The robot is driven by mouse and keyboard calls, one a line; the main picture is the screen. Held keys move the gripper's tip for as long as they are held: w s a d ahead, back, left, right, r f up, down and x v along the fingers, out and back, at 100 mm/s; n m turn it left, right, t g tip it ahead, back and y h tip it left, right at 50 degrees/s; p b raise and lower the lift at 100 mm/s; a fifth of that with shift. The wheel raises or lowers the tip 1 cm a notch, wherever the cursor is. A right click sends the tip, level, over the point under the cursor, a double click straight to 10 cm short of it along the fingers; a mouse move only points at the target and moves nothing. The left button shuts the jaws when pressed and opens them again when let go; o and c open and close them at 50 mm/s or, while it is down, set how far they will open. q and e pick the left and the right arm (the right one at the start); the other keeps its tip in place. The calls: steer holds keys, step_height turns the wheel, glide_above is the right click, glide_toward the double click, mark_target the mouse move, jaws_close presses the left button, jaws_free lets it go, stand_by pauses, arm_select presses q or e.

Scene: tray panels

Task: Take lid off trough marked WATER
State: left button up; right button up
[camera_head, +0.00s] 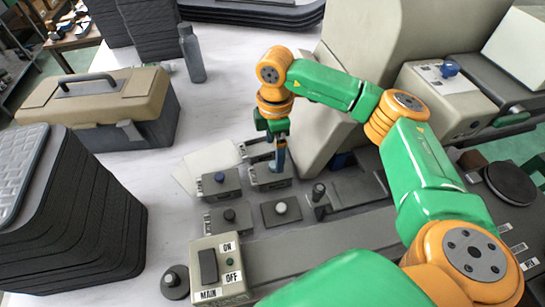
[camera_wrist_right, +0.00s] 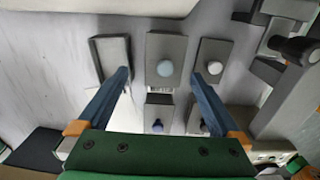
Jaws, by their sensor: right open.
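Several small dark grey troughs stand in a cluster on the table. My right gripper (camera_head: 278,162) hangs open over a trough (camera_head: 268,180). One trough (camera_wrist_right: 112,60) shows no knob and looks open. I cannot read WATER on any label. My left gripper is out of view.
A switch box (camera_head: 221,268) marked MAIN, ON and OFF stands in front. A black-knobbed post (camera_head: 318,193) and a large beige machine (camera_head: 345,70) are close on the right. Stacked dark trays (camera_head: 75,235) and a toolbox (camera_head: 100,103) stand left. A pale flat sheet (camera_head: 205,160) lies behind the troughs.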

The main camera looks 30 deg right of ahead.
mark_target(274, 164)
steer(key=shift+s+a+f+p, duration=0.2)
steer(key=shift+s+f+p, duration=0.15)
steer(key=shift+f, duration=0.15)
steer(key=shift+s+a+f+p, duration=0.25)
steer(key=shift+f+p, duration=0.1)
steer(key=shift+f, duration=0.1)
step_height(274, 164, down, 3)
steer(key=shift+f, duration=0.1)
steer(key=shift+w+d+f, duration=0.15)
steer(key=shift+w+f, duration=0.15)
steer(key=shift+f, duration=0.1)
steer(key=shift+s+r, duration=0.1)
steer(key=shift+r, duration=0.05)
steer(key=c, duration=0.8)
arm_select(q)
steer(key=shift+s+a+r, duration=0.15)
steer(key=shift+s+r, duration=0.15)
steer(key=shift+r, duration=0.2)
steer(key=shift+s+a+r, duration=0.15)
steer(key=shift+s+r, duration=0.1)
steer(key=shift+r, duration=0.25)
arm_select(e)
steer(key=c, duration=0.4)
